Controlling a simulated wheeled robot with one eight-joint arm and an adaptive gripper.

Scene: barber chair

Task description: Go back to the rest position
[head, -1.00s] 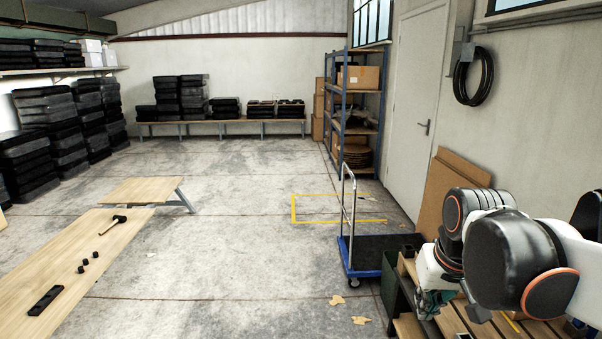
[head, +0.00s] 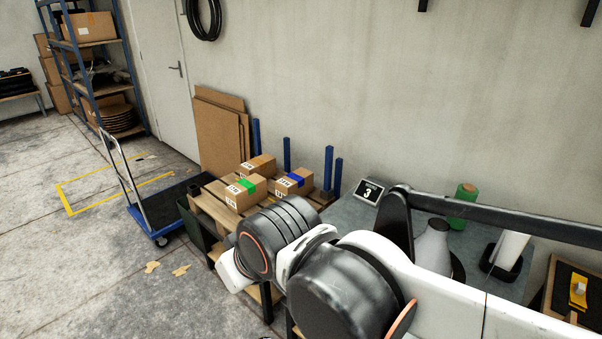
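My arm reaches in from the right edge over the workbench, with its white and black links bent down toward the left. Its far white part shows beside the front of the pallet table. My gripper is not visible in the head view; the arm's own links or the furniture hide it. I cannot tell whether it holds anything.
Several taped cardboard boxes (head: 246,192) sit on a wooden pallet table (head: 213,207). A grey workbench (head: 345,215) carries a display reading 3 (head: 369,191) and a green roll (head: 463,205). A blue trolley (head: 165,215) stands left. Floor at lower left is mostly clear.

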